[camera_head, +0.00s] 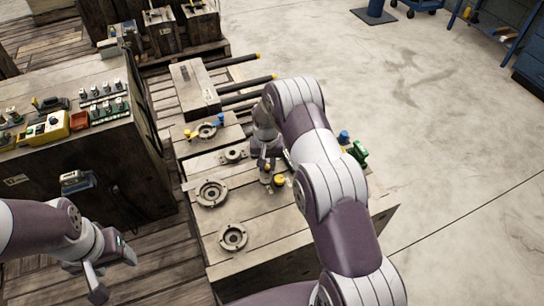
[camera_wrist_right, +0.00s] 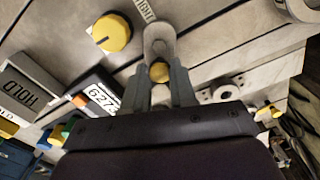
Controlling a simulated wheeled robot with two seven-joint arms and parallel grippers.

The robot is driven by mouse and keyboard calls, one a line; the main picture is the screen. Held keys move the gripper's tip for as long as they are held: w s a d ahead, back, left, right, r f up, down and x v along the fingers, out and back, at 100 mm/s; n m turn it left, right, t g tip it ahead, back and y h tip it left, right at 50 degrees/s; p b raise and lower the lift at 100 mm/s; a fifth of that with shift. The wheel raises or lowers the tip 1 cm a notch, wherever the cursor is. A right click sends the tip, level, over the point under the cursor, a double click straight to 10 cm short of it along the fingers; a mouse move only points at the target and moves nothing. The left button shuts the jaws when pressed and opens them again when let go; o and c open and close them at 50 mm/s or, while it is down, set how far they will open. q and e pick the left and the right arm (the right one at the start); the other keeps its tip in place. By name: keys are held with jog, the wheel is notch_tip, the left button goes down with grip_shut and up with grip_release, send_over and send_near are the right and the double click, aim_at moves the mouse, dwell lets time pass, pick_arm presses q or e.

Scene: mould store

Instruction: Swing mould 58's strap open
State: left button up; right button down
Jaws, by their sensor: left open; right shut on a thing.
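A large pale block-shaped mould (camera_head: 275,220) with ring fittings on top stands under my right arm. I cannot read a number 58 in either view. My right gripper (camera_wrist_right: 160,78) is at the mould's top, shut on a grey round-ended strap (camera_wrist_right: 159,38), with a brass-yellow round part (camera_wrist_right: 160,71) between the fingers. A yellow knob (camera_wrist_right: 112,32) sits beside the strap, near lettering that seems to read TIGHT. In the head view my right gripper (camera_head: 267,163) partly hides the strap. My left gripper (camera_head: 112,278) is open and empty at lower left, apart from the mould.
More moulds (camera_head: 195,88) stand behind.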

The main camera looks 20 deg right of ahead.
jog(key=shift+w+a+f+m, duration=0.1)
jog(key=shift+a+m, duration=0.05)
jog(key=shift+m, duration=0.35)
jog(key=m, duration=0.1)
jog(key=m+b, duration=0.1)
jog(key=m, duration=0.1)
jog(key=w+a+m, duration=0.1)
jog(key=shift+b, duration=0.35)
jog(key=m, duration=0.1)
jog(key=m+b, duration=0.1)
jog(key=m, duration=0.1)
jog(key=w+m, duration=0.1)
jog(key=shift+w+a+m, duration=0.1)
jog(key=shift+a+m, duration=0.15)
jog(key=shift+m, duration=0.05)
jog(key=shift+w+m+b, duration=0.2)
jog(key=shift+m+b, duration=0.05)
jog(key=shift+m, duration=0.4)
jog(key=shift+w+m+b, duration=0.2)
jog(key=shift+m, duration=0.45)
jog(key=c, duration=0.9)
grip_release()
jog(key=shift+r, duration=0.25)
